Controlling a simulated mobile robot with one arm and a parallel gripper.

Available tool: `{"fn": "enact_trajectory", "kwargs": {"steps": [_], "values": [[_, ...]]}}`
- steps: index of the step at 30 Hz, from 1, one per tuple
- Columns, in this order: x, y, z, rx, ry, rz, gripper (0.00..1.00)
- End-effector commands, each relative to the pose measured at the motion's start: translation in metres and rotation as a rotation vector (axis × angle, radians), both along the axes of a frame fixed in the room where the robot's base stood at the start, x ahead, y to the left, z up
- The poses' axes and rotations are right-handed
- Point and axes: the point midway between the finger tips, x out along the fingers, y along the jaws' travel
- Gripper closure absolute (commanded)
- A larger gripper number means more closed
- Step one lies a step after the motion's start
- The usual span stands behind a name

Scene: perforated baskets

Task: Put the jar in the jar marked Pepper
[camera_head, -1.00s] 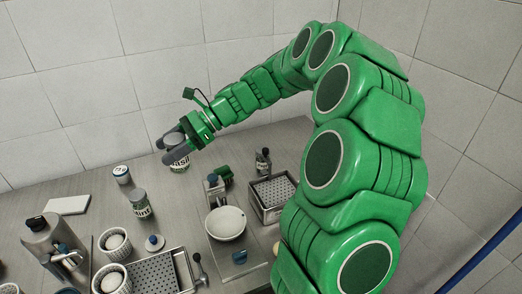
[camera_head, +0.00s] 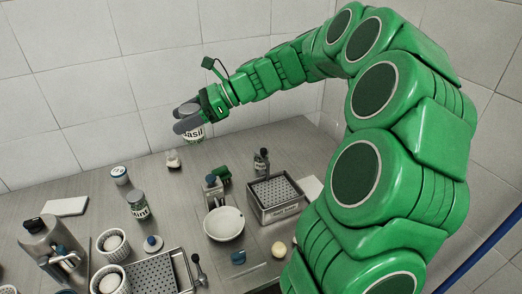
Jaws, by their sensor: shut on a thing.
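My gripper (camera_head: 180,118) is at the back of the counter, in front of the tiled wall. It is shut on a jar (camera_head: 195,134) with a white label reading "Basil", held above the counter; the fingers hide part of it. A jar labelled "Mint" (camera_head: 138,206) stands upright on the counter, below and left of my gripper. A small white jar with a dark lid (camera_head: 120,176) stands behind it. A perforated basket (camera_head: 272,212) stands at the right, its front label too small to read. I see no readable "Pepper" label.
A second perforated tray (camera_head: 180,262) lies at the front. A white bowl (camera_head: 224,226), a green object (camera_head: 222,175), a dark bottle (camera_head: 261,163) and a small white item (camera_head: 173,161) stand around the middle. A metal dispenser (camera_head: 42,238) and ramekins (camera_head: 112,254) crowd the front left.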

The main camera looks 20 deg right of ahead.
Motion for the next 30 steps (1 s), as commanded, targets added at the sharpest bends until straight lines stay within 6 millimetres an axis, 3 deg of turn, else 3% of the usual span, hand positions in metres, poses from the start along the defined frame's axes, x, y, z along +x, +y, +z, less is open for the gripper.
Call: {"fn": "enact_trajectory", "kwargs": {"steps": [12,21,30], "values": [[0.004,-0.099,0.002,0.002,-0.004,-0.384,0.78],[-0.006,-0.166,0.002,0.003,0.000,-0.647,0.78],[-0.019,-0.204,0.000,0.004,0.006,-0.801,0.78]]}}
